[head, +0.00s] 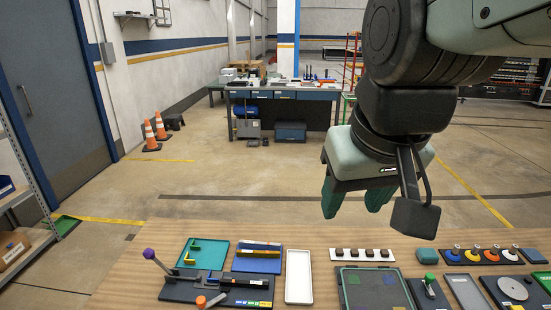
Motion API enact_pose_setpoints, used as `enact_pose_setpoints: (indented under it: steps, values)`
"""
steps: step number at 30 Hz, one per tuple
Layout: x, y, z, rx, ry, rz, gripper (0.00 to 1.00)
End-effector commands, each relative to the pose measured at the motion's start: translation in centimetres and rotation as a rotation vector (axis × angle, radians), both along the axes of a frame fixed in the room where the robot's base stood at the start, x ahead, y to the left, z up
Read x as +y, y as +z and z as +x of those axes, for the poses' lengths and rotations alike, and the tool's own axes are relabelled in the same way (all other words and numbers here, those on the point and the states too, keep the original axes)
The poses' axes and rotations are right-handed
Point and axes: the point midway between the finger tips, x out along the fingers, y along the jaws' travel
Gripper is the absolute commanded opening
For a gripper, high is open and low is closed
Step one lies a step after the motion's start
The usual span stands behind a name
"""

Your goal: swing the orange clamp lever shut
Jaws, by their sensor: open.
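A dark clamp fixture (180,289) lies on the wooden table at the lower left. An orange-tipped lever (201,301) shows at its front edge, close to the bottom of the picture, and its exact angle is hard to tell. A second lever with a purple ball knob (149,254) leans up and left from the fixture's left end. My gripper (356,203) hangs above the back of the table, right of the fixture and well apart from both levers. Its green fingers point down, open and empty.
Further right are a dark-framed tray (373,300), a white strip with dark knobs (362,255) and several colored-ring posts. Air above the fixture is clear.

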Motion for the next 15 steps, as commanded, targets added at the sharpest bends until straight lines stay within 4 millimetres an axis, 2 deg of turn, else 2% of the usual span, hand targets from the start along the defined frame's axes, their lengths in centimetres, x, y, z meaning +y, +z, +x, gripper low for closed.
enact_pose_setpoints:
  steps: [1,3,8,11,15]
  values:
    - [1.6,-0.7,2.0,0.034,0.055,-0.011,0.53]
    - [3.7,-1.8,4.3,0.069,0.123,-0.027,0.53]
    - [9.4,-5.5,9.0,0.142,0.277,-0.063,0.53]
    - [13.4,-8.8,11.1,0.187,0.373,-0.088,0.53]
    - [19.3,-14.7,12.8,0.248,0.508,-0.125,0.53]
